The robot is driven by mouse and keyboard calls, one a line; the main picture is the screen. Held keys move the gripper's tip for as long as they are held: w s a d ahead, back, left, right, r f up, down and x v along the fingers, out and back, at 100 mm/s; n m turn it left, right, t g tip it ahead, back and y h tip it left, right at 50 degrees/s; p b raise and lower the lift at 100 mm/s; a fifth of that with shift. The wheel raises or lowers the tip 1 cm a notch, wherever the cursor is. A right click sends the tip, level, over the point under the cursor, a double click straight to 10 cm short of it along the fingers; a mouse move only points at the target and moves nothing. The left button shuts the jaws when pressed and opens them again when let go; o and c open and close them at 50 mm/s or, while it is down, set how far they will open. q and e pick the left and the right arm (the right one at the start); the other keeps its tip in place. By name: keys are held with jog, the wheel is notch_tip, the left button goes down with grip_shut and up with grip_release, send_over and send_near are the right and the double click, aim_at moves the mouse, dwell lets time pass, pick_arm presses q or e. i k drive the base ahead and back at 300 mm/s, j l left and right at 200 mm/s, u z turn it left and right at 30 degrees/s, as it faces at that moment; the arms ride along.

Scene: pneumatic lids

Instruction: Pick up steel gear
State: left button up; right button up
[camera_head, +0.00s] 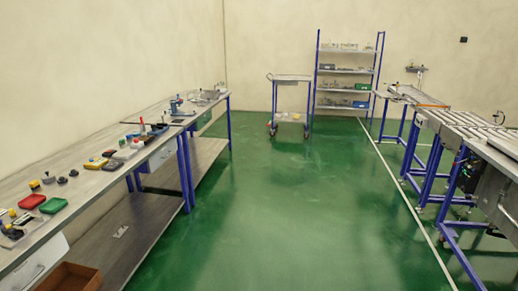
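I cannot pick out a steel gear for certain in the head view. Small dark grey round parts (62,180) lie on the left workbench (95,165), behind a green box (53,205) and a red box (31,201). Whether one of them is a gear is too small to tell. A tray (12,235) of small parts lies at the near left of the bench. Neither of my grippers is in view.
A wooden crate (73,276) is low at the near left. A cart (291,104) and a shelf rack (347,71) stand at the back. A roller conveyor (480,130) is on the right. The green floor (290,215) between is clear.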

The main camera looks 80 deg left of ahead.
aim_at(73, 173)
jog(key=u, duration=4.2)
jog(key=i+l+z, duration=0.1)
jog(key=i+l, duration=0.15)
jog(key=i, duration=0.6)
jog(key=i+l+z, duration=0.1)
jog(key=i, duration=0.75)
jog(key=i+l+z, duration=0.1)
jog(key=i, duration=0.75)
jog(key=l, duration=0.1)
